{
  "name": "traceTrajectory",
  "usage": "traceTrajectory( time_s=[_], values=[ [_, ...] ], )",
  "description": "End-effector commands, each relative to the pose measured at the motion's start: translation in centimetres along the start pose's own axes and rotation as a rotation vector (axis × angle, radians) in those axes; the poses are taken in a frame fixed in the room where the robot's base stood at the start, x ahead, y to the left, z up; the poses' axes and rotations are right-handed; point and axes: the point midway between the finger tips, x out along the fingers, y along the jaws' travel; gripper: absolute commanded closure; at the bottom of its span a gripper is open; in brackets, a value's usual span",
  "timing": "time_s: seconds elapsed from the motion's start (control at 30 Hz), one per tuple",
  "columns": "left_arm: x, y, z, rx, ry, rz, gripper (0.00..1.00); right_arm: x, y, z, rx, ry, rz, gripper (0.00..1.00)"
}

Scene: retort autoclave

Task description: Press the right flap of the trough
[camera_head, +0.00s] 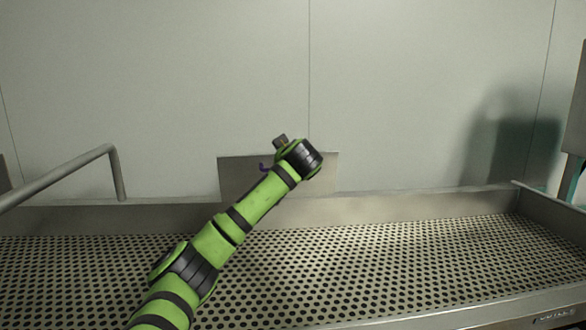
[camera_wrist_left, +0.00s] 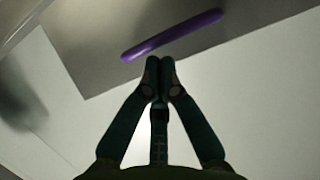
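The trough (camera_head: 400,265) is a long metal basin with a perforated floor. A grey metal plate (camera_head: 238,175), which looks like a flap, stands upright at its back edge, partly hidden by my left arm. A purple bar (camera_head: 264,166) barely shows beside my left wrist. In the left wrist view, the purple bar (camera_wrist_left: 172,35) lies across the grey plate (camera_wrist_left: 95,40). My left gripper (camera_wrist_left: 160,64) is shut and empty, its tips just short of the bar in the picture; contact cannot be told. In the head view the fingers are mostly hidden behind the wrist. My right gripper is not in view.
A bent metal rail (camera_head: 75,172) rises at the left of the trough. A raised rim (camera_head: 545,205) closes its right end, with a grey post (camera_head: 577,110) beyond. A pale panelled wall (camera_head: 420,90) stands behind. The perforated floor looks clear.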

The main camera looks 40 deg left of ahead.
Motion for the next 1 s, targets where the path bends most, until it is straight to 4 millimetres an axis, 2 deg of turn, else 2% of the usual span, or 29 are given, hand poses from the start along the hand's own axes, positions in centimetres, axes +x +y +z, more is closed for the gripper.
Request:
traceTrajectory(
  time_s=[0.03,0.1,0.17,0.4,0.53,1.0],
  values=[
    [0.0,-0.1,0.6,0.001,-0.001,-0.003,1.00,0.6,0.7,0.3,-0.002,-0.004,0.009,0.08],
    [-0.1,-0.2,0.5,0.000,-0.001,-0.004,1.00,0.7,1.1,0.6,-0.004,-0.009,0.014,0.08],
    [-0.1,-0.2,0.4,0.000,-0.001,-0.005,1.00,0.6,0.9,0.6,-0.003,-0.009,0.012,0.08],
    [-0.1,-0.3,0.5,0.001,-0.004,-0.009,1.00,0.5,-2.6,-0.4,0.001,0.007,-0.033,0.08],
    [-0.5,-0.2,0.4,0.001,-0.003,-0.006,1.00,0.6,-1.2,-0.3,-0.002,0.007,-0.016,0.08],
    [-7.0,-0.3,0.2,-0.001,0.001,-0.004,1.00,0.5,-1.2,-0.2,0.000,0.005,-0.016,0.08]
  ],
)
